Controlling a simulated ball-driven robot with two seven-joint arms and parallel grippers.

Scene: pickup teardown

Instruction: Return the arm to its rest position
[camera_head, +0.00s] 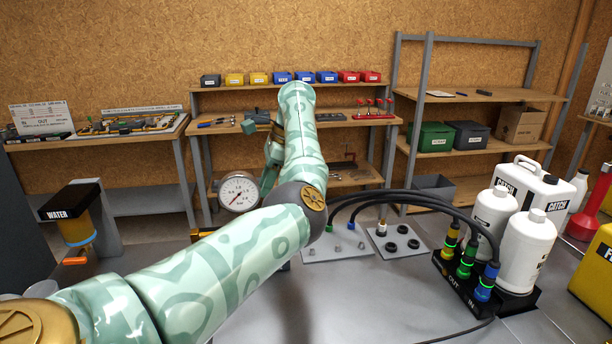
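My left arm comes in from the lower left. It bends at the elbow in the middle of the view and rises in front of the back bench. My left gripper (250,125) seems to be the small dark teal part left of the raised forearm, mostly hidden behind it. Its fingers are too small and covered to show whether they are open or shut, and I see nothing clearly held. My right arm and gripper are out of view.
A pressure gauge (238,192) stands close behind my arm. Black hoses (400,197) run to a coupling block (462,285) beside white bottles (527,250) on the right. A WATER unit (70,205) stands at left. Two light plates (398,243) lie mid-table. The front-centre tabletop is clear.

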